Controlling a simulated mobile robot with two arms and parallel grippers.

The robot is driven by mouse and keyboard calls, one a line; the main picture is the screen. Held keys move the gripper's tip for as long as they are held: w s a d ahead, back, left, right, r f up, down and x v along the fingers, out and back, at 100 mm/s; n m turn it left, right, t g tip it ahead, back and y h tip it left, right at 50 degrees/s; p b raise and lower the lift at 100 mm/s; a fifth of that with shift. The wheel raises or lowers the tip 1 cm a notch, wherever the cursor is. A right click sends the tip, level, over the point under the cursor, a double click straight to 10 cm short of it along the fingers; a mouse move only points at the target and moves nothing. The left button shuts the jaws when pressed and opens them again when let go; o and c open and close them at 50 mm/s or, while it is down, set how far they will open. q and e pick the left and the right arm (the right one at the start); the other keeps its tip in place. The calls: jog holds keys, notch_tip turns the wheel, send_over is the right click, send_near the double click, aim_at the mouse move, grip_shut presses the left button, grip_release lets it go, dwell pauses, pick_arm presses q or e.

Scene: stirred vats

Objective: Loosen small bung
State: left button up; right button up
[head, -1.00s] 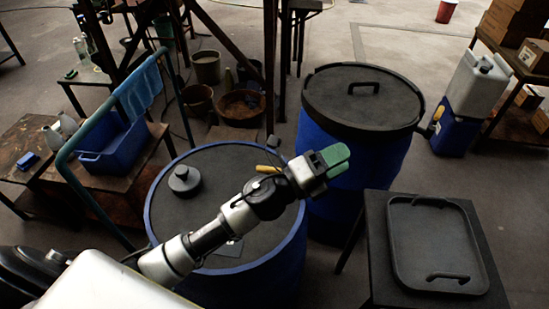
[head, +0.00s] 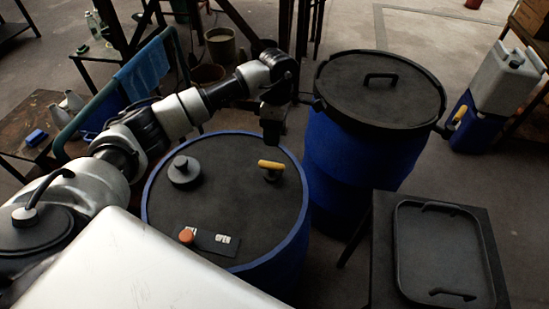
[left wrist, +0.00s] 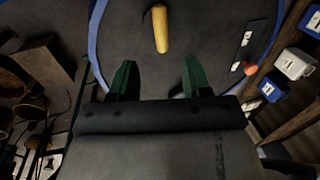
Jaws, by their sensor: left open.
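The blue drum's dark lid (head: 225,205) carries a round black bung (head: 183,171) on the left and a smaller black fitting with a yellow bar handle (head: 271,165) on the right. The yellow handle also shows in the left wrist view (left wrist: 160,29), ahead of the fingers and between their lines. My left gripper (head: 271,138) points down over the lid's far edge, just behind the yellow handle. In the left wrist view its green fingers (left wrist: 158,78) are apart with nothing between them. My right gripper is not in view.
A dark panel with an orange knob (head: 187,236) lies on the lid's near part. A second blue drum with a handled black lid (head: 350,105) stands at the right. A black tray (head: 432,250) rests on a stand. A blue cloth (head: 143,68) hangs on a rail at the left.

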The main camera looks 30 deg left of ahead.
aim_at(273, 163)
pick_arm(q)
jog(key=f, duration=0.3)
jog(key=s+f+p, duration=0.1)
jog(key=f, duration=0.2)
jog(key=s+f, duration=0.1)
jog(key=f, duration=0.2)
jog(key=shift+d+f+p, duration=0.2)
jog(key=shift+d+p, duration=0.1)
jog(key=shift+p, duration=0.1)
grip_shut()
